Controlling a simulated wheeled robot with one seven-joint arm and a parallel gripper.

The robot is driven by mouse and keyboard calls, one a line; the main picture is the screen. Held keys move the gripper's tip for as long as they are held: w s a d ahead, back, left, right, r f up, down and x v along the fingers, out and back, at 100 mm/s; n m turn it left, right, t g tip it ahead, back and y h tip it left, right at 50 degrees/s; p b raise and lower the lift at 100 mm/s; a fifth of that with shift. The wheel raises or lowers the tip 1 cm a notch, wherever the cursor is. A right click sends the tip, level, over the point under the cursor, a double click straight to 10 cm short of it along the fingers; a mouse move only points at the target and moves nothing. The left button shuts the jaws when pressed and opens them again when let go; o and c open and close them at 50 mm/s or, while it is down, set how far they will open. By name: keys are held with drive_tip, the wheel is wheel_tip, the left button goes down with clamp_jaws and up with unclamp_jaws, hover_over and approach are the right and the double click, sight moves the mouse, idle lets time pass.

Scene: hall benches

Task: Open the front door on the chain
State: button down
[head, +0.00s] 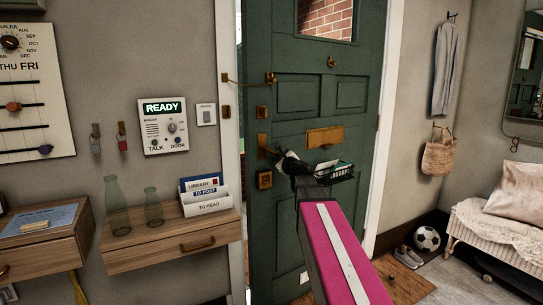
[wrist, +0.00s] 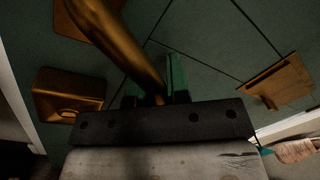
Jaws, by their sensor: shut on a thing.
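The green front door (head: 300,110) stands in its white frame, with a narrow pale strip along its left edge; I cannot tell for certain how far it is ajar. The door chain (head: 248,82) runs between a brass plate on the frame side and a brass fitting on the door. My gripper (head: 284,158) is at the brass door handle (head: 265,148), on the door's left side. In the wrist view my gripper (wrist: 160,97) is shut on the brass handle (wrist: 125,42), which slants between its jaws. The gripper hides part of the handle in the head view.
A drawer shelf (head: 170,238) with vases and a letter rack is at left. A football (head: 426,239), shoes and a bench (head: 500,240) stand at right.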

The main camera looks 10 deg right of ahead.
drive_tip(key=shift+v, duration=0.8)
drive_tip(key=shift+w+a, duration=0.1)
drive_tip(key=c, duration=1.1)
unclamp_jaws()
drive_tip(key=v, duration=1)
drive_tip(key=shift+s, duration=0.35)
drive_tip(key=shift+f, duration=0.1)
